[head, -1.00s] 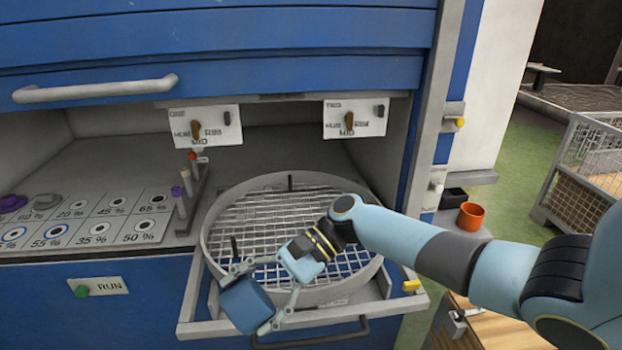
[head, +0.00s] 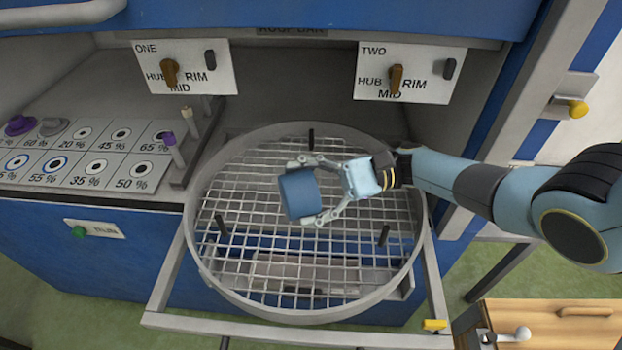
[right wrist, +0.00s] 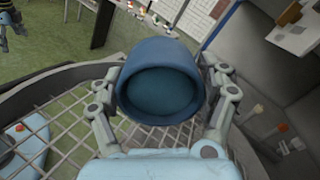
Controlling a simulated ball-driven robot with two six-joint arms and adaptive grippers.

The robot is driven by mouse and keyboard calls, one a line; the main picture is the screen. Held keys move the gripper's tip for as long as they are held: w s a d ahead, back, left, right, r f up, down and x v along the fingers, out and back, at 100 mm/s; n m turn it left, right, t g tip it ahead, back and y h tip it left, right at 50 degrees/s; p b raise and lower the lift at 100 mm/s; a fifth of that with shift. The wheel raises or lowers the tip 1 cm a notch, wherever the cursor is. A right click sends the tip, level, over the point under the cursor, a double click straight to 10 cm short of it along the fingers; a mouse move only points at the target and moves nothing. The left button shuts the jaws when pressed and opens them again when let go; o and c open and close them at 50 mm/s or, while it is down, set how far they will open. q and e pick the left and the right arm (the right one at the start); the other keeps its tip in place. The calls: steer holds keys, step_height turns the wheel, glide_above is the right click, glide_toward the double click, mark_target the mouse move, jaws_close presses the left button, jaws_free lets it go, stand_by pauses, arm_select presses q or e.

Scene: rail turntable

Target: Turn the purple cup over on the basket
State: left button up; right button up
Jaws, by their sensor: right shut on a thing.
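A blue cup (head: 299,195), not purple, is held above the mesh of the round wire basket (head: 408,268). My right gripper (head: 312,190) is shut on its sides. The cup is tilted in the head view. In the right wrist view the cup (right wrist: 160,85) sits between the two fingers (right wrist: 160,110), with a darker oval face toward the camera. I cannot tell how far the cup is above the mesh.
The basket sits in a pull-out frame (head: 290,331) with dark posts on the mesh. Two switch panels (head: 183,67) (head: 410,72) hang behind it. A purple plug (head: 20,125) stands on the marked board at left. A wooden drawer unit (head: 560,325) is at lower right.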

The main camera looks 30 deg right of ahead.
step_height(320, 180, down, 3)
steer(key=shift+a+r+b, duration=0.15)
steer(key=shift+b, duration=1)
step_height(320, 180, down, 7)
steer(key=b, duration=0.6)
steer(key=shift+r, duration=0.2)
steer(key=shift+f+b, duration=0.6)
steer(key=shift+b, duration=0.1)
steer(key=shift+f, duration=0.1)
arm_select(q)
step_height(320, 180, down, 10)
steer(key=a, duration=0.1)
steer(key=shift+s, duration=0.2)
steer(key=shift+s+f+b, duration=0.1)
steer(key=shift+f+b, duration=0.25)
arm_select(e)
steer(key=shift+f, duration=0.2)
